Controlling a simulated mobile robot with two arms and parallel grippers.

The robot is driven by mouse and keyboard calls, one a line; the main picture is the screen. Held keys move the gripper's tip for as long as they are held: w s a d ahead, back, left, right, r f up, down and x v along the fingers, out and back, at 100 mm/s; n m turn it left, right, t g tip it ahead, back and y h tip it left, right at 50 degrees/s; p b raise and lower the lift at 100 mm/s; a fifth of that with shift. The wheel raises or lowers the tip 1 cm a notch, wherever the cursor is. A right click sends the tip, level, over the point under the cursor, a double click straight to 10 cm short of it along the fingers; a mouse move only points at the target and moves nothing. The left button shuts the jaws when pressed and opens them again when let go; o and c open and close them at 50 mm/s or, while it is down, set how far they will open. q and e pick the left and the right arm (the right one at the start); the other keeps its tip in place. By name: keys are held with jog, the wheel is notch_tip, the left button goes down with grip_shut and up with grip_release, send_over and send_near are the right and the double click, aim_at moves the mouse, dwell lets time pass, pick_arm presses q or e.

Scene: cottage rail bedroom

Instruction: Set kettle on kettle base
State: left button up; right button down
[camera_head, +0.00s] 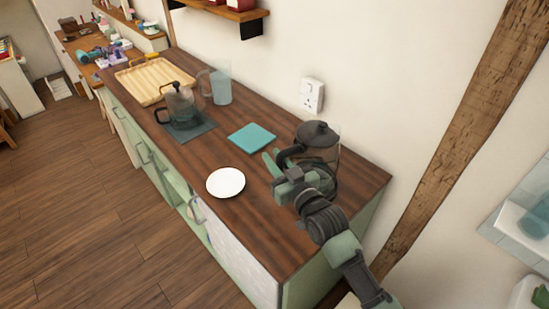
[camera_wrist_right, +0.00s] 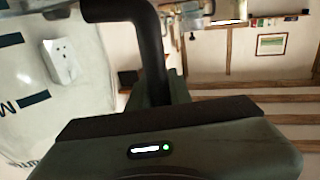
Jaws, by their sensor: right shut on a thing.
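The glass kettle (camera_head: 326,150) with a dark lid and black handle is at the near right end of the wooden counter. My right gripper (camera_head: 283,172) is shut on its handle. The black handle (camera_wrist_right: 155,50) also shows in the right wrist view, with the clear kettle wall beside it. The kettle's bottom is partly hidden by my gripper, so I cannot tell whether it touches the counter. A white round disc (camera_head: 226,182), perhaps the kettle base, lies flat and empty to the left of my right gripper. My left gripper is not in view.
A teal square mat (camera_head: 251,138) lies behind the disc. Farther back are a glass pot (camera_head: 181,106) on a dark mat (camera_head: 190,131), a clear bluish pitcher (camera_head: 221,86) and a wooden tray (camera_head: 153,79). The wall with a socket (camera_head: 311,95) bounds the counter's right side.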

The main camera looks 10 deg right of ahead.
jog(key=shift+f+b, duration=0.4)
jog(key=shift+f, duration=0.1)
dwell(0.4)
jog(key=c, duration=1.6)
grip_release()
jog(key=shift+o, duration=0.2)
jog(key=shift+p+v, duration=0.7)
jog(key=shift+v, duration=0.5)
jog(key=p+v, duration=0.3)
jog(key=v, duration=0.5)
jog(key=shift+s, duration=0.35)
jog(key=shift+d+f, duration=0.1)
jog(key=shift+f, duration=0.05)
